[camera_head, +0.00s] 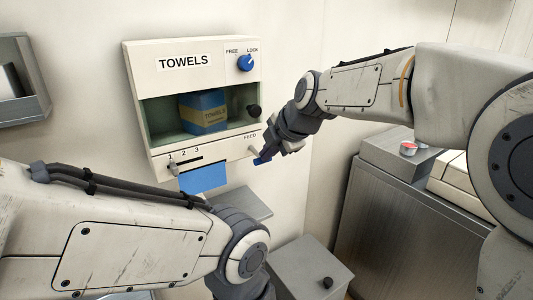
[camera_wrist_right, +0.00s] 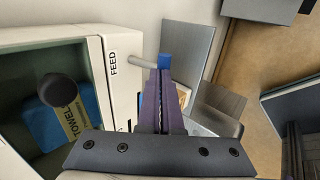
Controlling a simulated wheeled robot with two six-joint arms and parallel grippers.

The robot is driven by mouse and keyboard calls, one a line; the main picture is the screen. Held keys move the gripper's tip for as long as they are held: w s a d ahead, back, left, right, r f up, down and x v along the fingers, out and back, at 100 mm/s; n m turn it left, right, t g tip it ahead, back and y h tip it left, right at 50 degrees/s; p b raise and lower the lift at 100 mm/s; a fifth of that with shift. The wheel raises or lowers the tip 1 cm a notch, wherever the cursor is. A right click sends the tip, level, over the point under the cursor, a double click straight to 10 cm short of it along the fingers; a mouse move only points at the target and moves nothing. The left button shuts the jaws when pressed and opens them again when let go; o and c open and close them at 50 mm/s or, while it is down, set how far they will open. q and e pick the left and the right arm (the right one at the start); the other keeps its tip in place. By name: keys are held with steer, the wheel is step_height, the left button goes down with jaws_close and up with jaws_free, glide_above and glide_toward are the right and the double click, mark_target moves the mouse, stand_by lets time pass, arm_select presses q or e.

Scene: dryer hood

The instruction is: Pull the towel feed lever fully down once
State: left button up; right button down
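The towel dispenser (camera_head: 190,55) hangs on the wall, with its FEED lever at the lower right corner. The lever is a grey rod with a blue end (camera_head: 262,160), sticking out from the housing. In the right wrist view the blue end (camera_wrist_right: 165,61) shows just beyond my right fingertips. My right gripper (camera_head: 271,151) is at the lever; its two dark fingers (camera_wrist_right: 166,75) lie together with only a thin line between them. I cannot tell whether they touch the lever. My left arm reaches in below the dispenser; its gripper is out of view.
The dispenser has a blue FREE/LOCK knob (camera_head: 245,63), a black knob (camera_head: 254,111) and a 1-2-3 slider (camera_head: 174,169). A blue towel sheet (camera_head: 203,178) hangs below it. A grey cabinet (camera_head: 385,225) stands at the right, a grey bin (camera_head: 310,268) below.

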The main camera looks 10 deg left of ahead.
steer(key=s+d+r, duration=0.2)
steer(key=r, duration=0.4)
steer(key=s+d+r, duration=0.2)
steer(key=s+r, duration=0.1)
steer(key=r, duration=0.3)
steer(key=shift+r+p, duration=0.2)
steer(key=shift+p, duration=0.15)
steer(key=shift+d, duration=0.1)
steer(key=s+d+f+m+g+h, duration=0.2)
steer(key=s+d+f+m+g, duration=0.1)
steer(key=s+f+m, duration=0.6)
steer(key=s+d+f+m+g+h, duration=0.2)
steer(key=s+d+f+m, duration=0.3)
steer(key=s+f, duration=1.3)
steer(key=m+g, duration=0.1)
steer(key=m, duration=0.3)
steer(key=shift+s+m+g, duration=0.3)
steer(key=shift+s+m, duration=0.1)
steer(key=shift+a, duration=0.1)
